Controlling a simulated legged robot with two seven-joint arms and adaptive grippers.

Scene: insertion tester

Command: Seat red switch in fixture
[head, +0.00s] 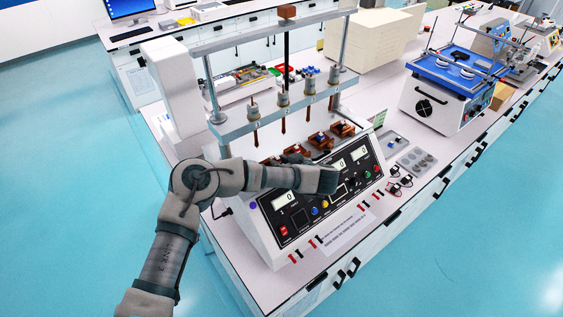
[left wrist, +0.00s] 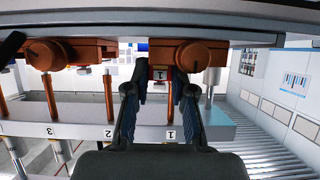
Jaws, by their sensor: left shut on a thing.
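My left gripper (left wrist: 158,78) is shut on the red switch (left wrist: 159,73), a small red block that shows between its fingertips in the left wrist view. The fingertips and switch are at a brown fixture with a round knob (left wrist: 192,56). Whether the switch is in the fixture or just in front of it, I cannot tell. In the head view, my left arm reaches across the tester's front panel, and the dark gripper (head: 296,157) is low by the row of brown fixtures (head: 320,140). The switch cannot be made out there. My right gripper is not in view.
Plungers (head: 283,98) hang from the tester's crossbar above the fixtures. Number labels show on a bar in the left wrist view. The control panel (head: 300,205) has displays and buttons. Small parts (head: 417,160) lie on the bench to the right.

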